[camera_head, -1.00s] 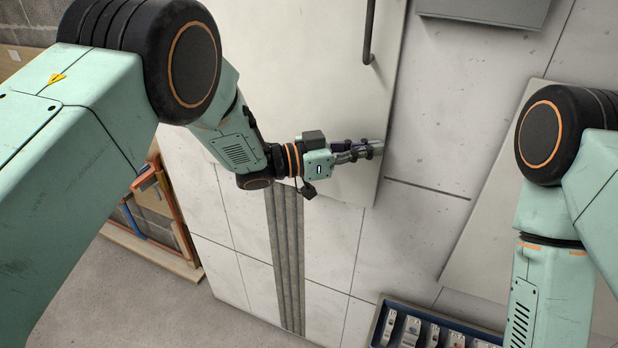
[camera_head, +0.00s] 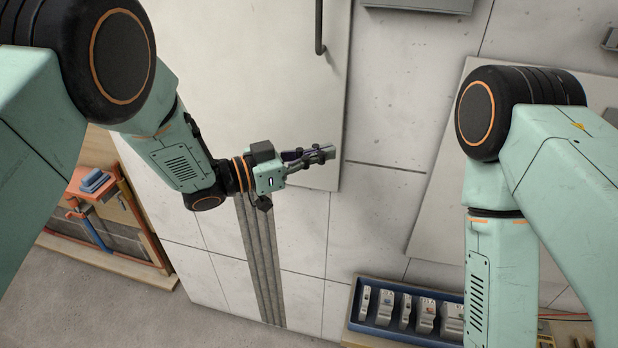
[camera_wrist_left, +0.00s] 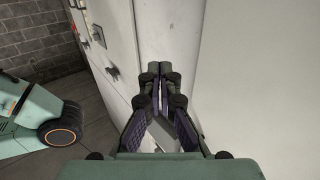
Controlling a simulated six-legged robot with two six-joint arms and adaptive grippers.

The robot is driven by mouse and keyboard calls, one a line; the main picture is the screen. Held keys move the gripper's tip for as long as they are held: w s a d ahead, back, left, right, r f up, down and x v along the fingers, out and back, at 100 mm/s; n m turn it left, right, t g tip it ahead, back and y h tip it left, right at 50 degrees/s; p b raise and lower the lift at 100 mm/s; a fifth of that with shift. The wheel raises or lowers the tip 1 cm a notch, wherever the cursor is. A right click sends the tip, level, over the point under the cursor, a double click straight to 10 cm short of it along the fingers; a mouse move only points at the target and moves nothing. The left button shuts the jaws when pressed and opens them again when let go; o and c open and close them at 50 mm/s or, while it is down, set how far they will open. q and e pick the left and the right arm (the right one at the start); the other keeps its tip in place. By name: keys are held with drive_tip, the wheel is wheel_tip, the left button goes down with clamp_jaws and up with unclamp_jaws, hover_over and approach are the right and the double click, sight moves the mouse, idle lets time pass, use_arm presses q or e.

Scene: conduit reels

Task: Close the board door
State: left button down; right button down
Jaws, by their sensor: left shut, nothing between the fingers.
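The board door (camera_head: 245,75) is a large pale panel in the head view, with a dark bar handle (camera_head: 320,28) near its right edge. It looks closed or nearly so; I cannot tell whether a gap is left. My left gripper (camera_head: 325,152) is shut and empty. It is at the lower right part of the door, close to its face; whether it touches is unclear. In the left wrist view the shut fingers (camera_wrist_left: 158,72) point along a pale surface. My right arm shows at the right, but its gripper is out of view.
A blue tray (camera_head: 352,318) with several grey modules stands at the bottom right. Grey ribbed conduits (camera_head: 262,265) run down the wall below the door. A wooden frame with orange and blue parts (camera_head: 105,200) stands at the left. The grey floor (camera_head: 110,300) is clear.

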use_arm(q)
drive_tip(key=shift+s+a, duration=1.15)
drive_tip(key=shift+s, duration=2.2)
drive_tip(key=s+a+f+n+t+y+b, duration=0.15)
drive_tip(key=a+f+n+y, duration=0.25)
drive_tip(key=a+f+y, duration=0.5)
drive_tip(key=s+a+f+n+t+y+b, duration=0.15)
drive_tip(key=a+f+n+y, duration=0.35)
drive_tip(key=f, duration=0.7)
drive_tip(key=s+a+f+n+g+y+b, duration=0.1)
drive_tip(key=s+a+f+n+g+b, duration=0.1)
drive_tip(key=s+f, duration=0.4)
drive_tip(key=s+a+f+n+g+y+b, duration=0.1)
drive_tip(key=s+a+f+g+b, duration=0.2)
drive_tip(key=s, duration=1)
drive_tip(key=s+a+f+n+g+y+b, duration=0.1)
drive_tip(key=s+a+f+n+g+b, duration=0.1)
drive_tip(key=s+a+f, duration=0.5)
drive_tip(key=s+f+g, duration=0.1)
drive_tip(key=s+f, duration=0.1)
drive_tip(key=s, duration=0.1)
drive_tip(key=shift+a+f+n+g+b, duration=0.2)
drive_tip(key=shift+a+n+g+b, duration=0.1)
drive_tip(key=shift+a+g+b, duration=0.1)
drive_tip(key=shift+s, duration=0.15)
